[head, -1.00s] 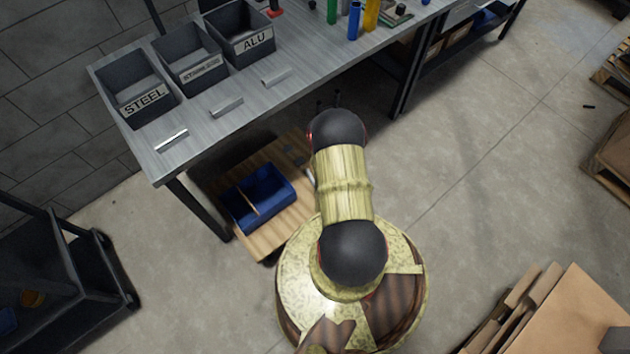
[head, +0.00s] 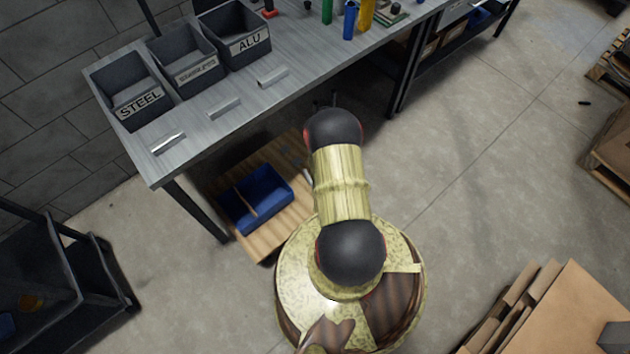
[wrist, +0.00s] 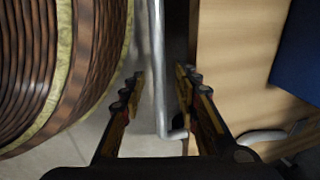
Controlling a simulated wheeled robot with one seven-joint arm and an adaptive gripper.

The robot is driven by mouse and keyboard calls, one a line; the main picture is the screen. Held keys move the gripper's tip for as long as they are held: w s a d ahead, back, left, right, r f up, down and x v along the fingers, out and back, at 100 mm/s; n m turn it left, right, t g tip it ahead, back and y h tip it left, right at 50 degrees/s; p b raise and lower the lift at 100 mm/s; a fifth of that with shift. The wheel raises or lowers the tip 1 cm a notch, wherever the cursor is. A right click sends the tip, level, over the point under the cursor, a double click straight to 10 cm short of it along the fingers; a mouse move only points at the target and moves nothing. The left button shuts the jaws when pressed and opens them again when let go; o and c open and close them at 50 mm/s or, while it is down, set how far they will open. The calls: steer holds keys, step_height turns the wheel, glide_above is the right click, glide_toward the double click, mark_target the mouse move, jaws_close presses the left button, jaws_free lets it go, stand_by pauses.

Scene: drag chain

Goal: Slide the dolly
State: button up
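The dolly is a low wooden platform (head: 287,219) on the floor, partly under the workbench, with a blue divided bin (head: 256,198) on it. My arm hides its right side in the head view. In the wrist view its wooden deck (wrist: 228,70) fills the right side, with the blue bin at the upper right. A grey metal bar (wrist: 158,70), bent at its near end, runs along the deck's edge. My gripper (wrist: 160,80) is open, with one finger on each side of the bar and visible gaps. Contact with the bar does not show.
The workbench (head: 235,121) stands over the back of the dolly, and its front leg (head: 197,208) is close to the dolly's left side. A dark cart (head: 95,285) is at lower left, cardboard (head: 565,310) at lower right.

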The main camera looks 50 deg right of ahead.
step_height(320, 180, up, 12)
steer(key=s, duration=0.2)
steer(key=shift+s+a+f, duration=0.15)
steer(key=shift+a+f, duration=0.05)
steer(key=shift+a, duration=0.1)
stand_by(0.6)
